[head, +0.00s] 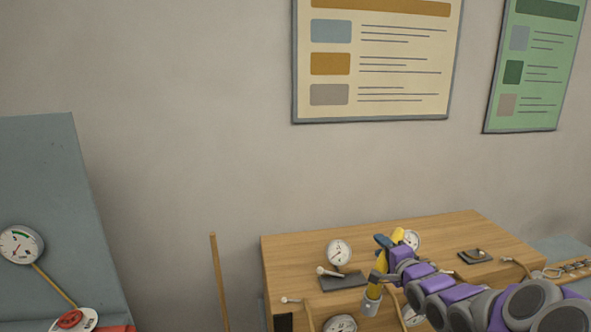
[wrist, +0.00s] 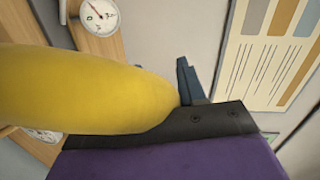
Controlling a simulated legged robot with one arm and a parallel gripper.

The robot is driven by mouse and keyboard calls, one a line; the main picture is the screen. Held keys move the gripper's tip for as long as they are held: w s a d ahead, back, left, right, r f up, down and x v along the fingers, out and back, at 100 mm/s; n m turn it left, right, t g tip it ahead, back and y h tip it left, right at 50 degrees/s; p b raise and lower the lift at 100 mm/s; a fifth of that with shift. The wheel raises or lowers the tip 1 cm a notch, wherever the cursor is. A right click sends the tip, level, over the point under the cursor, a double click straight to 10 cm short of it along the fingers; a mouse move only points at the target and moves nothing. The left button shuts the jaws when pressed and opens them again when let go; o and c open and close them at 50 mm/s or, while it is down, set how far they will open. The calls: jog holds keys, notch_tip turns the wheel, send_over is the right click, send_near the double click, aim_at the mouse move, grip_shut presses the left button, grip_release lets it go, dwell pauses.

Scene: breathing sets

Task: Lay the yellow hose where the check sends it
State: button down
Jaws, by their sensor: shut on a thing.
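The yellow hose (head: 379,283) is in my gripper (head: 383,261), over the front of the wooden bench (head: 450,230) in the head view. In the wrist view the hose (wrist: 85,92) fills the left and middle, thick and close, against the dark jaw. My gripper is shut on it. A grey metal end piece (head: 370,305) shows at the hose's lower end. A round white gauge (head: 339,252) stands on the bench left of my gripper, and a second gauge (head: 411,239) is partly hidden behind the hose and gripper.
A dark small tray (head: 474,256) lies on the bench at right. Posters (head: 377,60) hang on the wall. More gauges (head: 340,323) sit below the bench top.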

jog(key=s+a+f+b, duration=0.1)
jog(key=s+a+f, duration=0.1)
jog(key=s+a, duration=0.4)
jog(key=a, duration=0.3)
jog(key=shift+s+a+f+n+g+y+b, duration=0.3)
jog(key=shift+s+a+f+n+y+b, duration=0.05)
jog(key=shift+s+f+n+y, duration=0.05)
dwell(0.5)
